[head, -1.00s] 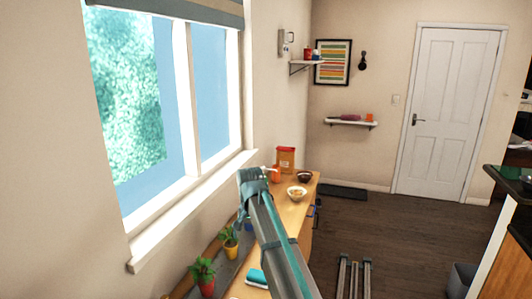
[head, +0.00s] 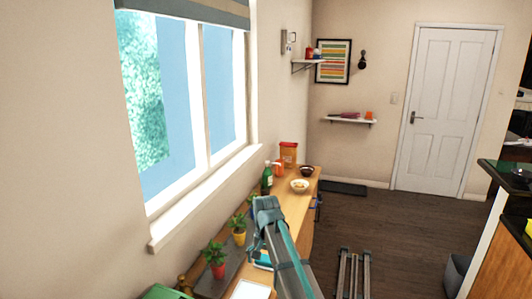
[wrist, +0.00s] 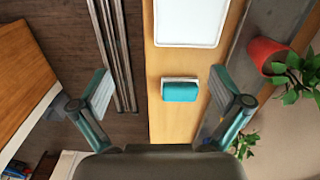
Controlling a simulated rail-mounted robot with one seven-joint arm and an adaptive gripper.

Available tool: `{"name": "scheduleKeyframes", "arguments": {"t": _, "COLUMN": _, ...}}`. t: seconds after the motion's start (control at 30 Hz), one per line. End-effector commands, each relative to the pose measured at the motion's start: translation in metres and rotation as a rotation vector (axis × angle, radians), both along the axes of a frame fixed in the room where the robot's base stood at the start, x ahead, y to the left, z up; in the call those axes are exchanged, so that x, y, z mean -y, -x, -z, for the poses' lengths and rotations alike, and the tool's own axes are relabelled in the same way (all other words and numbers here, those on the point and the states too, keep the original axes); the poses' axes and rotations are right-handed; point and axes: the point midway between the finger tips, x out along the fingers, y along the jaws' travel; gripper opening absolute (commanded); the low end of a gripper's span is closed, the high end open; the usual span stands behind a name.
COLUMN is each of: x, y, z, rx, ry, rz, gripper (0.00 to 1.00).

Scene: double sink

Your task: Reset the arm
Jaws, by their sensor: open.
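My gripper (wrist: 162,90) is open in the wrist view, with its two fingers wide apart and nothing between them. It faces down over the wooden counter (wrist: 158,122). A teal and white block (wrist: 180,90), perhaps a sponge, lies on the counter below, between the fingers in the picture and apart from them. In the head view my arm (head: 283,250) rises from the bottom edge over the counter. My gripper cannot be made out there.
A white tray (wrist: 192,22) and a red-potted plant (wrist: 268,56) are close by. Potted plants (head: 216,262) line the window side. A green bottle (head: 267,178), bowls (head: 299,185) and an orange-red container (head: 288,153) stand farther along. Floor rails (head: 354,272) run beside the counter.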

Motion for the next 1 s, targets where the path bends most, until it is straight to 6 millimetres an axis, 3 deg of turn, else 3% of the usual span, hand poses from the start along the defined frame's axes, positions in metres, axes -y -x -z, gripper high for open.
{"name": "scheduleKeyframes", "arguments": {"t": 0.27, "x": 0.063, "y": 0.058, "z": 0.099, "rx": -0.005, "ry": 0.001, "rz": -0.072, "gripper": 1.00}}
{"name": "scheduleKeyframes", "arguments": {"t": 0.5, "x": 0.127, "y": 0.144, "z": 0.193, "rx": -0.005, "ry": 0.000, "rz": -0.169, "gripper": 1.00}}
{"name": "scheduleKeyframes", "arguments": {"t": 0.7, "x": 0.167, "y": 0.223, "z": 0.246, "rx": -0.003, "ry": -0.001, "rz": -0.249, "gripper": 1.00}}
{"name": "scheduleKeyframes", "arguments": {"t": 0.73, "x": 0.172, "y": 0.236, "z": 0.252, "rx": -0.004, "ry": -0.001, "rz": -0.262, "gripper": 1.00}}
{"name": "scheduleKeyframes", "arguments": {"t": 0.8, "x": 0.171, "y": 0.246, "z": 0.289, "rx": -0.043, "ry": -0.006, "rz": -0.270, "gripper": 1.00}}
{"name": "scheduleKeyframes", "arguments": {"t": 0.87, "x": 0.171, "y": 0.262, "z": 0.314, "rx": -0.086, "ry": -0.012, "rz": -0.270, "gripper": 1.00}}
{"name": "scheduleKeyframes", "arguments": {"t": 1.0, "x": 0.170, "y": 0.306, "z": 0.369, "rx": -0.184, "ry": -0.025, "rz": -0.267, "gripper": 1.00}}
